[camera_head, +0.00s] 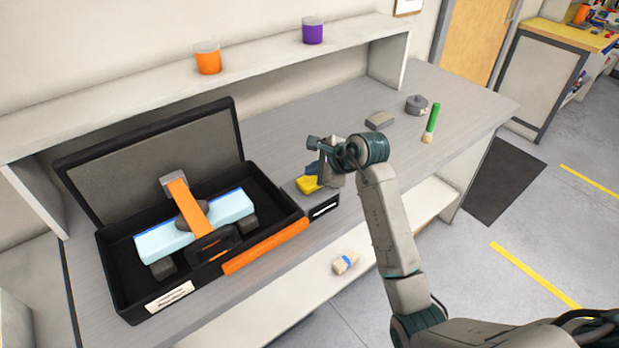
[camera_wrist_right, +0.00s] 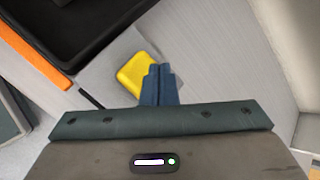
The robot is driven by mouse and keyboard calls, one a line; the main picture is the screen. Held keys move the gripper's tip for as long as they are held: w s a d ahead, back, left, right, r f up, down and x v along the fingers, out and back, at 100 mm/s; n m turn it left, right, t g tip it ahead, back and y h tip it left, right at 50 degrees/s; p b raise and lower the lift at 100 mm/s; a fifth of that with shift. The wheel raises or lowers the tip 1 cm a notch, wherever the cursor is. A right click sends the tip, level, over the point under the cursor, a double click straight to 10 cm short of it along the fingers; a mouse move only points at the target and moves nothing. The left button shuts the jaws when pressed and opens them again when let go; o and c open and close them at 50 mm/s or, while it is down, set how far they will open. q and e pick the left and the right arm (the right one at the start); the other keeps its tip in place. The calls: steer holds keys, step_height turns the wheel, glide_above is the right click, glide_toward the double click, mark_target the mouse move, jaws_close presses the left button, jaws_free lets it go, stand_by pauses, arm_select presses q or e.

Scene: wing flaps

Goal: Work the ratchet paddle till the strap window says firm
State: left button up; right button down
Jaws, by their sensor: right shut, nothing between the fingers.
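A yellow paddle (camera_head: 307,185) sits on a small grey block beside the right end of the open black case (camera_head: 125,290). It also shows in the wrist view (camera_wrist_right: 134,76). A small dark panel with a white strip (camera_head: 324,208) is on the block's front; its wording is too small to read. An orange strap (camera_head: 186,204) crosses a pale blue flap (camera_head: 160,242) in the case. My right gripper (camera_head: 313,168) is shut and empty, its blue fingertips (camera_wrist_right: 159,72) overlapping the paddle's edge in view; I cannot tell whether they touch. My left gripper is out of view.
A shelf with an orange jar (camera_head: 208,58) and a purple jar (camera_head: 312,31) runs behind the bench (camera_head: 280,118). A green-handled brush (camera_head: 432,122), a grey pot (camera_head: 416,104) and a grey block (camera_head: 380,121) lie to the right. Bare bench lies between them and my gripper.

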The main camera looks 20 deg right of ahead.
mark_target(313, 182)
steer(key=shift+r+p, duration=1.65)
steer(key=shift+r, duration=0.9)
steer(key=shift+a, duration=0.1)
